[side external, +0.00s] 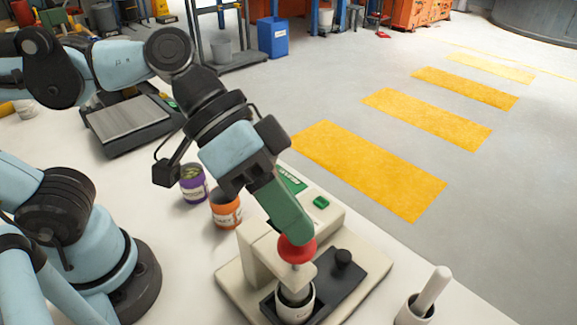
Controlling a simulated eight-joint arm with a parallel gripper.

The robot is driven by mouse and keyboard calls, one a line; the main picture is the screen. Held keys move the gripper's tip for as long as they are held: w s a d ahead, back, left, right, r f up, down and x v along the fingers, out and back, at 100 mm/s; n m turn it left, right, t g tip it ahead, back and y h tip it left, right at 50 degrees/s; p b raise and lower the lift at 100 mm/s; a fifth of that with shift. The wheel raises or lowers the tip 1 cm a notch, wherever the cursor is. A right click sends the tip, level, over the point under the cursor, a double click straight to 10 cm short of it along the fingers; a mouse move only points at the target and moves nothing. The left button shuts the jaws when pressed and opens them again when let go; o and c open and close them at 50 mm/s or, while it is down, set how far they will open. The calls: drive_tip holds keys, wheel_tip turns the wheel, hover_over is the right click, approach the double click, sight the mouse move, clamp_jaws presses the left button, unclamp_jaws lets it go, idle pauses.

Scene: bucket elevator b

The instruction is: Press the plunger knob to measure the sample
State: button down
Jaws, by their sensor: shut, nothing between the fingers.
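The red plunger knob (297,248) sits on top of the cream measuring device (255,247), above its arm. My gripper (292,236) is shut and empty, pointing down with its green fingers at the top of the knob. The fingertips appear to touch the knob, but the exact contact is hard to tell. Below the knob, a white sample cup (296,308) with a dark top stands on the device's black tray (335,285). The plunger's lower end is at the cup's mouth; how far it reaches inside is hidden.
A purple jar (194,187) and an orange jar (226,211) stand left of the device. A white mortar with a pestle (429,295) stands at the right front. A scale (130,118) sits at the back left. The white table's right edge runs close behind the device.

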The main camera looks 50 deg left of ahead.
drive_tip(key=shift+f, duration=1.2)
idle(1.0)
drive_tip(key=shift+r, duration=1.95)
drive_tip(key=shift+r, duration=2.5)
drive_tip(key=w+a+f+n+t+y, duration=0.2)
drive_tip(key=a+f, duration=0.5)
drive_tip(key=a, duration=0.4)
drive_tip(key=w+a+f+n+t+y, duration=0.3)
drive_tip(key=w+a+f+y, duration=0.4)
drive_tip(key=a, duration=0.5)
drive_tip(key=shift+w+a+n, duration=0.2)
drive_tip(key=shift+n, duration=0.6)
